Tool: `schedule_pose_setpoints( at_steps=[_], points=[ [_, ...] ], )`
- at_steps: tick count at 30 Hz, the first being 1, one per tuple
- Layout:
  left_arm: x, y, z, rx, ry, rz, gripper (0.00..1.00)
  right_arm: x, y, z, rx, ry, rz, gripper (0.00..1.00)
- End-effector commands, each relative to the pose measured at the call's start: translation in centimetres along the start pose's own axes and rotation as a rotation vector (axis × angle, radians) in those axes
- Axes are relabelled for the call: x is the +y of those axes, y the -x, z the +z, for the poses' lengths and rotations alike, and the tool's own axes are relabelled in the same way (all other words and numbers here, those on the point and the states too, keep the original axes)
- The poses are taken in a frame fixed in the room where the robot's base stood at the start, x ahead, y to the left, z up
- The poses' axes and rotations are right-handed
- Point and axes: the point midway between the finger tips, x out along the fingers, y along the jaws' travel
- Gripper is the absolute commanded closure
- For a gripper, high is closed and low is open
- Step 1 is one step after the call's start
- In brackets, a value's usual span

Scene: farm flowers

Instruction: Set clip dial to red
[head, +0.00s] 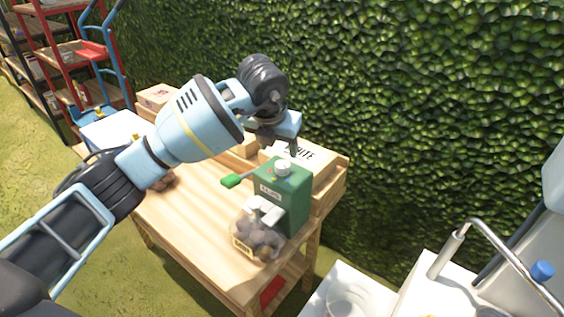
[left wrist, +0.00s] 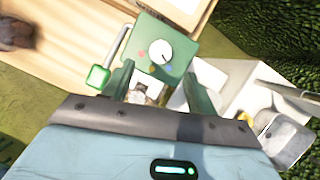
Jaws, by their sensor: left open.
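The green clip machine (head: 281,196) stands on the wooden table, with a white round dial (head: 283,168) on its top. In the left wrist view the dial (left wrist: 159,52) has a small dark mark towards its lower right. A red dot (left wrist: 140,52) lies left of the dial, with blue and yellowish dots below it. A green-ended lever (head: 231,181) sticks out to the left. My left gripper (head: 293,146) is open above the machine, near the dial and apart from it. Its fingers (left wrist: 158,78) show empty in the wrist view. My right gripper is out of view.
A bag of brown bulbs (head: 258,240) hangs at the machine's front. A wooden crate (head: 325,172) marked with letters stands behind it. A white sink unit with a metal tap (head: 447,254) is at the right. The table's middle (head: 190,210) is clear. A hedge borders the back.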

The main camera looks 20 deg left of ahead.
Motion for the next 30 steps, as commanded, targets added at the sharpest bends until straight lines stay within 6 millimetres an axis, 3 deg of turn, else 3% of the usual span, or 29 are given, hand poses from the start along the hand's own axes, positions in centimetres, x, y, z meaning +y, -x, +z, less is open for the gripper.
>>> schedule_pose_setpoints(
  at_steps=[8,21,30],
  points=[
    [-0.1,-1.3,-0.1,0.005,0.000,-0.001,0.43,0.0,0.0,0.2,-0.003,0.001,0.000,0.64],
    [-0.1,-7.2,-0.1,0.004,-0.002,-0.004,0.43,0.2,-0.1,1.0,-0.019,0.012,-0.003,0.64],
    [-0.1,-7.8,-0.1,0.000,-0.003,-0.003,0.43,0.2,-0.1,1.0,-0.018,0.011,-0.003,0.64]
  ],
)
